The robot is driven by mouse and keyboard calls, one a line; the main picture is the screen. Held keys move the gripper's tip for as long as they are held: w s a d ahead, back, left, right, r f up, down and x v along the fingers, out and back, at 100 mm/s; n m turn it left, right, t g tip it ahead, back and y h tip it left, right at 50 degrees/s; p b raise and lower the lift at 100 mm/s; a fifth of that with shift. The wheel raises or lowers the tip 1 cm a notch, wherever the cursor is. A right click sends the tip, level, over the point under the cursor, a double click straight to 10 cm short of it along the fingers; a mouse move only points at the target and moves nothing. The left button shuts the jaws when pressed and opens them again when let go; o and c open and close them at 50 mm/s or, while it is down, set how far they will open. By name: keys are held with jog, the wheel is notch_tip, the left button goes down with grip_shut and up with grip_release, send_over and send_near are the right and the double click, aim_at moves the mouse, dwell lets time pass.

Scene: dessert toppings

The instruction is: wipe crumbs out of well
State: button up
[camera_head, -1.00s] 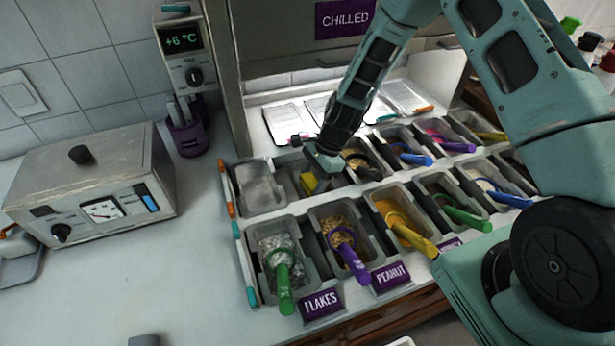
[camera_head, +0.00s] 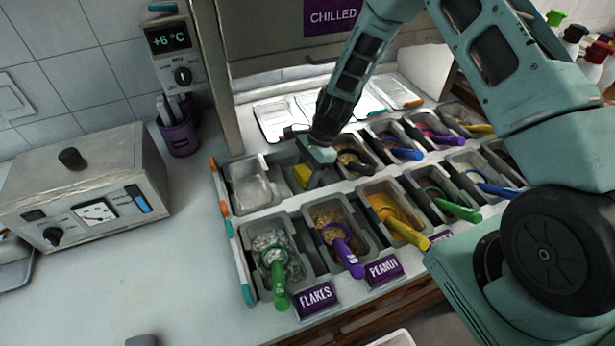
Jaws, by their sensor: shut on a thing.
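My gripper (camera_head: 312,168) points down into a well (camera_head: 287,161) in the back row of the topping rack, between an empty-looking metal pan on the left and a pan with a dark scoop on the right. It is shut on a small yellow thing (camera_head: 302,176), which looks like a sponge or cloth, low in the well. Whether it touches the well floor is hard to tell. Crumbs are too small to make out, and the arm hides part of the well.
The empty metal pan (camera_head: 250,185) adjoins the well. Front-row pans hold toppings with scoops, such as the green scoop (camera_head: 278,285) and purple scoop (camera_head: 347,255). A chilled cabinet (camera_head: 290,50) stands behind.

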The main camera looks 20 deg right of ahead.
jog(key=shift+w, duration=0.4)
jog(key=shift+s+a+r+p, duration=0.15)
jog(key=shift+s+p, duration=0.2)
jog(key=shift+s, duration=1.7)
jog(key=shift+w+a+f, duration=0.1)
jog(key=shift+w+a, duration=0.1)
jog(key=shift+w, duration=0.3)
jog(key=shift+w+a+f, duration=0.1)
jog(key=shift+w+a, duration=0.1)
jog(key=shift+w, duration=0.3)
jog(key=shift+r, duration=0.15)
notch_tip(320, 180, up, 13)
jog(key=p, duration=1)
